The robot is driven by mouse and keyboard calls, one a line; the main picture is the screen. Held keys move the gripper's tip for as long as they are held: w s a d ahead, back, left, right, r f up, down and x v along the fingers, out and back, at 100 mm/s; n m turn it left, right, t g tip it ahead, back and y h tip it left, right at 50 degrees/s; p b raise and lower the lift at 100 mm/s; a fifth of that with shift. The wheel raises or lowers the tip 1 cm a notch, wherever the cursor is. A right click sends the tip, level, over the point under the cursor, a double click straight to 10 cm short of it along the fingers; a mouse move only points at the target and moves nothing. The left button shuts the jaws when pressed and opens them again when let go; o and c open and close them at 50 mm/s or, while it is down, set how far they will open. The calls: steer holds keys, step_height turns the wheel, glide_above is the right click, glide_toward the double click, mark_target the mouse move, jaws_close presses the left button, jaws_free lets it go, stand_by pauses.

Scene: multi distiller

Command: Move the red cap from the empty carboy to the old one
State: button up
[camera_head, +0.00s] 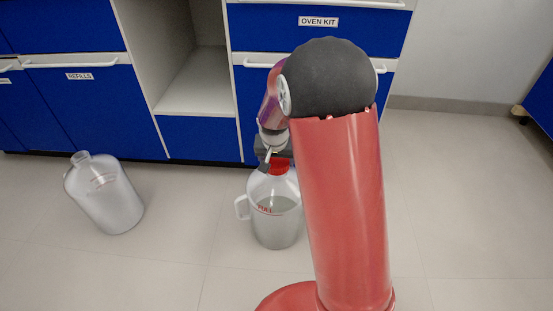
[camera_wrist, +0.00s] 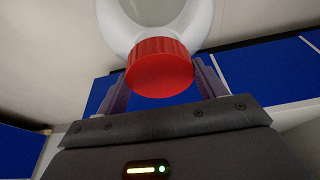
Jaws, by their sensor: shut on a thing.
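The red cap (camera_head: 280,166) sits at the neck of a translucent carboy (camera_head: 276,228) with a side handle and small red lettering, standing upright on the floor. My gripper (camera_head: 271,158) is at this cap from above and is shut on it. In the wrist view the red cap (camera_wrist: 159,68) lies between my two fingers, against the mouth of the carboy (camera_wrist: 199,20). I cannot tell whether it is screwed on. A second carboy (camera_head: 104,200) stands on the floor at the left, its neck showing no cap. My arm hides part of the right side of the middle carboy.
Blue cabinets line the back, with a drawer marked OVEN KIT (camera_head: 318,21) and a door marked REFILLS (camera_head: 79,76). An open white shelf (camera_head: 195,95) stands between them. The floor (camera_head: 180,260) between and in front of the carboys is clear.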

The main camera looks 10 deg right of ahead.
steer(key=shift+f+b, duration=0.95)
steer(key=shift+f, duration=0.25)
stand_by(0.3)
steer(key=o, duration=1)
steer(key=shift+p+v, duration=0.7)
steer(key=shift+v, duration=3.25)
